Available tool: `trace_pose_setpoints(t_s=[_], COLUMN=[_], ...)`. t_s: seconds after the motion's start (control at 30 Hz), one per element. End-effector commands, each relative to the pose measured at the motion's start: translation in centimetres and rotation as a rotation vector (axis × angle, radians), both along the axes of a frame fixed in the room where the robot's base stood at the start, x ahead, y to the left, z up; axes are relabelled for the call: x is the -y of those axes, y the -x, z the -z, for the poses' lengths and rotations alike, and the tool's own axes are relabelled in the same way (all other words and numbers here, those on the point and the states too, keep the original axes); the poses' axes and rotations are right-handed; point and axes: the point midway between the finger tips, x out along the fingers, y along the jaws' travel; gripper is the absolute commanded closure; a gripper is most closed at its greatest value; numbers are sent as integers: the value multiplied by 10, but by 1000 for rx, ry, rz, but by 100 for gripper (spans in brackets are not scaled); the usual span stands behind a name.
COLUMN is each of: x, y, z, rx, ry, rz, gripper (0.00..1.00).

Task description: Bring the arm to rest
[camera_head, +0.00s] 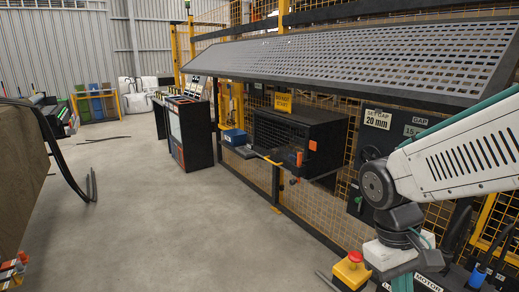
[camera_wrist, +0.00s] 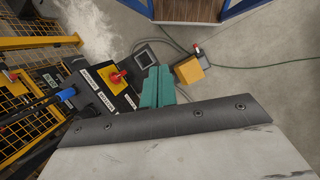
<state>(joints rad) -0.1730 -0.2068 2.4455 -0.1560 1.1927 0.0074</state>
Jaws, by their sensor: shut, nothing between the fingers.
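My arm (camera_head: 460,150), white with teal trim, reaches in from the right edge in the head view and bends down at a dark wrist joint. My gripper's teal fingers (camera_wrist: 158,88) show in the wrist view, side by side and shut with nothing between them. They point down over the area beside a dark control panel with a red button on yellow (camera_wrist: 117,77). In the head view the gripper is at the bottom edge, largely cut off. My gripper holds nothing.
A yellow box with a red button (camera_head: 352,270) stands near the wrist. A yellow mesh fence (camera_head: 325,215) with a dark cabinet (camera_head: 300,140) and a sloping perforated panel (camera_head: 370,58) runs along the right. Grey floor (camera_head: 170,220) lies open in the middle. Cables (camera_wrist: 240,68) cross the floor.

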Motion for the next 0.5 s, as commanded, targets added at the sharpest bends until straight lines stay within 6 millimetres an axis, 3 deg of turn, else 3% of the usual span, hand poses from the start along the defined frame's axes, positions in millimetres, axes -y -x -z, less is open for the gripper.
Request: trace_pose_setpoints(t_s=[0.2,0.5], x=[0,12], y=[47,73], z=[-37,-72], rx=[142,357], ry=[-127,-174], rz=[138,216], gripper=[100,100])
